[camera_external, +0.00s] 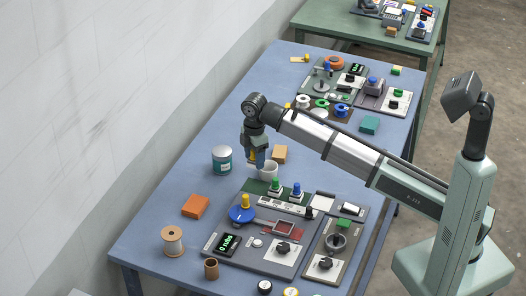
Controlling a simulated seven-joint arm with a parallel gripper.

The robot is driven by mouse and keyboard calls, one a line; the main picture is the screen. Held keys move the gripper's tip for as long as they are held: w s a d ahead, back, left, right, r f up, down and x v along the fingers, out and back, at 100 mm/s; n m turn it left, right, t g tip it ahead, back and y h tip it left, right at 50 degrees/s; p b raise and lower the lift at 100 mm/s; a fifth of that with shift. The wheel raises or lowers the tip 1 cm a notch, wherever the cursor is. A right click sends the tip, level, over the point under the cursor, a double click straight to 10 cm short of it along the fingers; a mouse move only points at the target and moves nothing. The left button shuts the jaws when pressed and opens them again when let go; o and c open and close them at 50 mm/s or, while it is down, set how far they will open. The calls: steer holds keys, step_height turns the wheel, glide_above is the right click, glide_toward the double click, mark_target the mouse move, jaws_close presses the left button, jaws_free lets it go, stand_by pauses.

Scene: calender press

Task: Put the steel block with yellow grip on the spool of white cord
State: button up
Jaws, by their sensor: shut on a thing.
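My gripper (257,158) points down above the middle of the blue table, just over and left of a white cup. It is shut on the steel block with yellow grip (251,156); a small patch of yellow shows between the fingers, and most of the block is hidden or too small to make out. The spool of white cord (173,241) stands upright at the near left of the table, with wooden flanges and pale cord. Its top is bare. My gripper is apart from it, farther back and to the right.
A teal-labelled can (222,158) and an orange block (195,206) stand between gripper and spool, near the table's left side. The white cup (268,171) and a tan block (280,154) are close by the gripper. A control panel (262,237) with knobs is right of the spool; a brown cup (211,268) stands near it.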

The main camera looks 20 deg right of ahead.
steer(key=s+a+r, duration=0.2)
steer(key=s+a, duration=0.1)
steer(key=a, duration=0.6)
steer(key=s+a+r, duration=0.2)
steer(key=s+a, duration=0.1)
steer(key=a, duration=0.6)
step_height(320, 180, up, 4)
glide_above(172, 233)
steer(key=shift+f, duration=4.85)
steer(key=shift+f, duration=0.15)
steer(key=o, duration=1.1)
step_height(172, 233, up, 12)
steer(key=shift+r, duration=0.2)
